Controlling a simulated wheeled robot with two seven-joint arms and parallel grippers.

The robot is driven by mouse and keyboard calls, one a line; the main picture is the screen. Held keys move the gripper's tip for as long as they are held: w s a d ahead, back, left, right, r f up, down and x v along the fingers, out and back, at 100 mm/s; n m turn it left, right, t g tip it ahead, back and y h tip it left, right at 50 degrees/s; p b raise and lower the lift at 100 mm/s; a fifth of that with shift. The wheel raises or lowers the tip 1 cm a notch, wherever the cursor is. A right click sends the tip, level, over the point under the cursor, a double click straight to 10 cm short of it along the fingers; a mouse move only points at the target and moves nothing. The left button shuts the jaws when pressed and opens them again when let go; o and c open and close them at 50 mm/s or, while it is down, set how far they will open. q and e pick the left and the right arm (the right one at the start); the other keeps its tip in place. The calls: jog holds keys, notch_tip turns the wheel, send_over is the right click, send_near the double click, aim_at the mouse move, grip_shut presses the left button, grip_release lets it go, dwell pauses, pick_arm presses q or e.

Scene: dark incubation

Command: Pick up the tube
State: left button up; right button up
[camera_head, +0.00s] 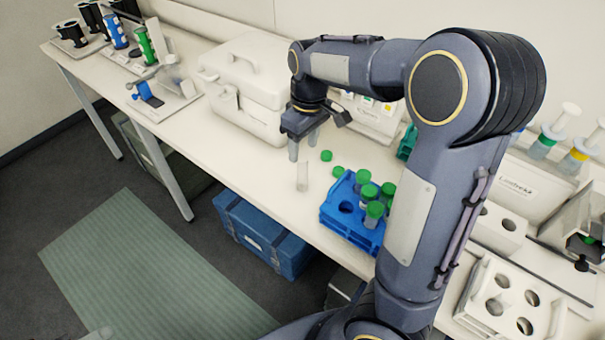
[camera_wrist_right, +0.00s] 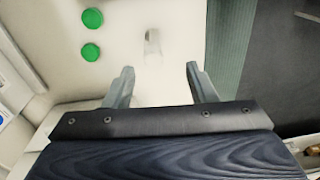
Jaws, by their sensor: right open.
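A clear, uncapped tube (camera_head: 302,176) stands on the white table near its front edge. It also shows in the right wrist view (camera_wrist_right: 152,42), ahead of the fingers and roughly between their lines. My right gripper (camera_head: 303,146) is open and empty, pointing down above and just behind the tube in the head view. In the right wrist view its fingers (camera_wrist_right: 158,72) are spread apart, with the tube beyond them. I see no contact between the fingers and the tube. My left gripper is out of view.
Two green caps (camera_head: 326,155) (camera_wrist_right: 92,18) lie beside the tube. A blue rack (camera_head: 345,222) with several green-capped tubes stands to the right. A white case (camera_head: 245,85) stands behind to the left. Bare table lies left of the tube; the table's front edge is close.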

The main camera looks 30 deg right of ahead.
aim_at(302, 159)
jog(key=shift+w+d+f+h, duration=0.2)
jog(key=shift+w+h, duration=0.1)
jog(key=shift+w, duration=0.3)
jog(key=shift+w+f+n, duration=0.15)
jog(key=shift+f+n, duration=0.05)
jog(key=shift+n, duration=0.1)
jog(key=f, duration=0.3)
jog(key=f+p, duration=0.1)
jog(key=f, duration=0.3)
jog(key=shift+s+f, duration=0.2)
jog(key=shift+f, duration=0.05)
jog(key=shift+a, duration=0.1)
grip_shut()
jog(key=shift+r, duration=0.1)
